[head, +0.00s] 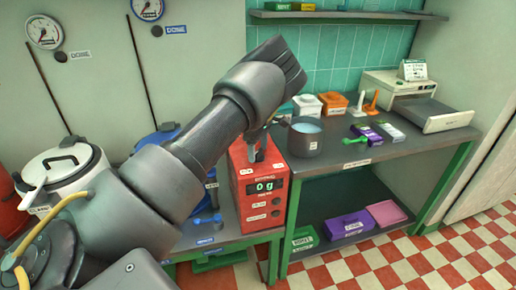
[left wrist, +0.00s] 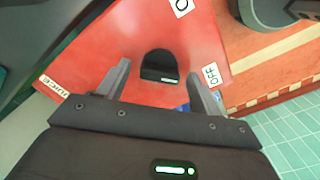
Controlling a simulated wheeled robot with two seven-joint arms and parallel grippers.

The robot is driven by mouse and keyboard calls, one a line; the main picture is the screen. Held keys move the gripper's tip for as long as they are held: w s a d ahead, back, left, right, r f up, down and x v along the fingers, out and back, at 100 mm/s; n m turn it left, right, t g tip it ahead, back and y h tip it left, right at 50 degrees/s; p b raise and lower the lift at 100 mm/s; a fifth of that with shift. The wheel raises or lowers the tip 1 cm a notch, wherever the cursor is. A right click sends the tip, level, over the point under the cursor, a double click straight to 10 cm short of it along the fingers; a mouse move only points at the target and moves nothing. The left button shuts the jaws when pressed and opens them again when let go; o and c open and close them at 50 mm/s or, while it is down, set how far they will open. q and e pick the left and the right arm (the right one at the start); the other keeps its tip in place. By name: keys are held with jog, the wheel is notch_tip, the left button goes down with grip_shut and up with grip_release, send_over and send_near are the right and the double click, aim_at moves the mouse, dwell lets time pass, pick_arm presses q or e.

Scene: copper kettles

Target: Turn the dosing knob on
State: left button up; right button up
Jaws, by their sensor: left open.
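The red dosing machine (head: 262,196) stands on the counter in the head view, with a display reading "0 g". In the left wrist view its red top (left wrist: 110,40) fills the upper middle. A black dosing knob (left wrist: 160,64) sits on that top, with a small pale mark at its lower right edge. An OFF label (left wrist: 211,75) is to its right, and a partly cut-off label (left wrist: 181,5) is above. My left gripper (left wrist: 157,78) is open, with a finger on each side of the knob and visible gaps. It also reaches down to the machine top in the head view (head: 258,151).
A grey pot (head: 305,139) with bluish contents stands close right of the machine. A white-lidded pot (head: 66,168) and a blue container (head: 158,139) are at left. A shelf (head: 350,15) hangs above. Purple and white packets (head: 368,133) lie on the right counter.

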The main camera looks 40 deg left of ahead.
pick_arm(q)
jog(key=c, duration=1)
